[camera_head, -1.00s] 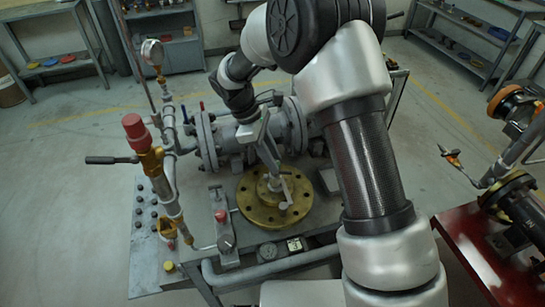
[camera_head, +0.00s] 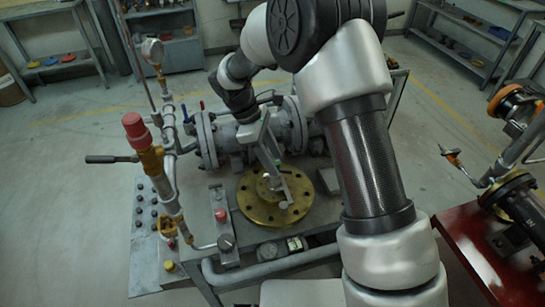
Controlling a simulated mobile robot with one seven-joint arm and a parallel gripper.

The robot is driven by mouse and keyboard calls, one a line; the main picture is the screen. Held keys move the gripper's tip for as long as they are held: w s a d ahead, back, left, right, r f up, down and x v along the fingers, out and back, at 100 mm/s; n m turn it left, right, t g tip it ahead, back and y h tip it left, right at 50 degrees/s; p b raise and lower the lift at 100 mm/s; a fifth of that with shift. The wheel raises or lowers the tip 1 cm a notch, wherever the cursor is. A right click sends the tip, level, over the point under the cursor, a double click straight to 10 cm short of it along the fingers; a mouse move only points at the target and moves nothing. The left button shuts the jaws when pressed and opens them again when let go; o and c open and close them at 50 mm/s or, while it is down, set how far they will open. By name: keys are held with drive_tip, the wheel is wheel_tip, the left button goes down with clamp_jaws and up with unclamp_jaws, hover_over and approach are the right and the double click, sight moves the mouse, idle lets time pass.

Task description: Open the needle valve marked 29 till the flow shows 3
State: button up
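My gripper (camera_head: 281,190) reaches down over the round brass flange (camera_head: 252,212) with bolt holes in the middle of the bench. Its tips are near the flange's centre; I cannot tell whether they touch anything or how far apart they are. No number 29 is legible, so I cannot tell which part is the needle valve. A round dial (camera_head: 267,251) and a small pale-faced one (camera_head: 295,244) sit at the bench's front; their readings are illegible.
A grey flanged pipe (camera_head: 207,140) runs behind the flange. At left stand piping with a red-capped brass valve (camera_head: 133,125), a black lever (camera_head: 110,159) and a gauge (camera_head: 152,51). A red table (camera_head: 470,255) with pipework is at right. My arm covers the bench's right part.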

drive_tip(key=v, duration=1.7)
drive_tip(key=shift+r, duration=0.2)
